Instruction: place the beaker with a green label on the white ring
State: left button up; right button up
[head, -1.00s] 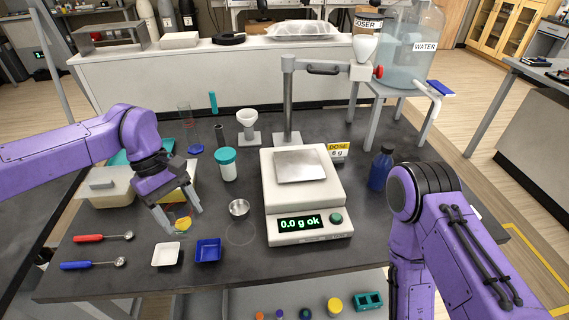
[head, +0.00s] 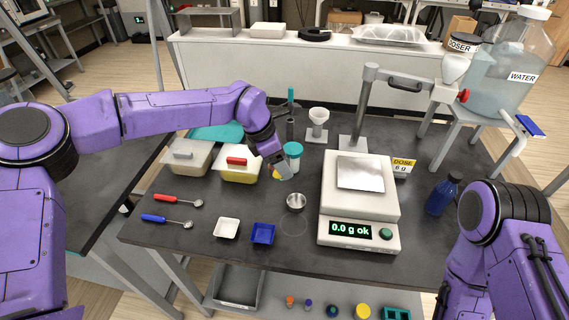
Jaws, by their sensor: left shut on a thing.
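My left gripper (head: 279,168) is above the table, close in front of the white jar with a teal lid (head: 293,159). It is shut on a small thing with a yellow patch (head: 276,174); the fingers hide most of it. I cannot tell whether it is a beaker, and I see no green label. A faint pale ring (head: 293,225) is drawn on the dark table, in front of the metal cup (head: 296,202) and left of the scale (head: 357,205). The ring is empty. My right gripper is out of view; only my right arm shows at the right.
A white tray (head: 227,228) and a blue tray (head: 263,233) lie left of the ring. Red (head: 172,198) and blue (head: 160,219) spoons lie further left. A tub with a red handle (head: 238,172) stands behind. A blue bottle (head: 442,194) stands right of the scale.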

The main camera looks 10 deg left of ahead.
pick_arm(q)
jog(key=w+f, duration=0.1)
jog(key=w+a+f+p, duration=0.1)
jog(key=f, duration=0.1)
jog(key=w+a+f+p, duration=0.1)
jog(key=f, duration=0.1)
jog(key=shift+w+f, duration=0.2)
jog(key=shift+w, duration=0.15)
notch_tip(320, 180, down, 3)
jog(key=shift+r+p, duration=0.1)
jog(key=shift+p, duration=0.35)
jog(key=shift+f+b, duration=0.35)
jog(key=shift+f, duration=0.05)
jog(key=o, duration=1.1)
jog(key=shift+c, duration=0.2)
